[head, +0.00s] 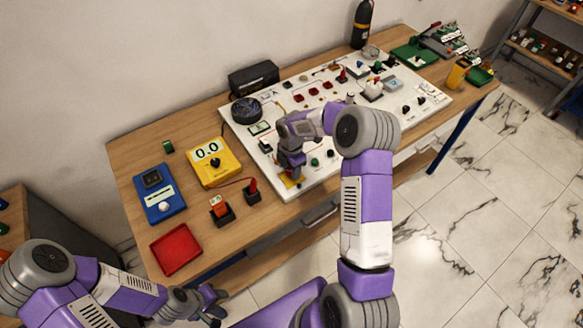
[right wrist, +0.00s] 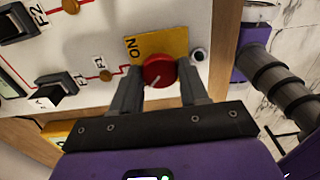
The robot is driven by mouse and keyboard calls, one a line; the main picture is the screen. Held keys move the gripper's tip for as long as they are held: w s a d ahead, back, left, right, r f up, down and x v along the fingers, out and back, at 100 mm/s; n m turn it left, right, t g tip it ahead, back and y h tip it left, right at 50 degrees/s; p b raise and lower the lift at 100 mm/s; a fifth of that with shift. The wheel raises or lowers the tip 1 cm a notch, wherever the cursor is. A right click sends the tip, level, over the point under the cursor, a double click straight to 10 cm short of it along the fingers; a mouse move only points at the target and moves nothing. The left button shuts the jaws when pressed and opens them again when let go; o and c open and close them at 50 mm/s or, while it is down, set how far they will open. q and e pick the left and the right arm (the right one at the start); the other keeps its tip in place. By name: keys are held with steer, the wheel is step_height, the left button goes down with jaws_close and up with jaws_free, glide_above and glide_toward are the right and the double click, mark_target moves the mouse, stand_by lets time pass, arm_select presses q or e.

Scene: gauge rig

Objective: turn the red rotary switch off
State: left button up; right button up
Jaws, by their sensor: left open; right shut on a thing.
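The red rotary switch (right wrist: 159,71) is a round red knob with a white pointer mark, on a yellow plate (right wrist: 172,42) marked ON. In the right wrist view my right gripper (right wrist: 160,92) has one finger on each side of the knob and is shut on it. In the head view my right gripper (head: 291,172) is over the front left part of the white panel (head: 322,180) and hides the knob; part of the yellow plate shows beside it. My left gripper (head: 211,303) is open and empty, low at the left, in front of the table.
A yellow meter (head: 215,164), a blue box (head: 160,193) and a red tray (head: 176,249) stand on the table's left part. A black rocker switch (right wrist: 50,90) is left of the plate in the wrist view. A small round fitting (right wrist: 198,55) sits just right of the plate.

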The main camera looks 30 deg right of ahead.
stand_by(0.3)
steer(key=o, duration=1)
steer(key=shift+o, duration=0.2)
steer(key=shift+r, duration=0.1)
step_height(320, 180, up, 7)
steer(key=shift+r, duration=0.2)
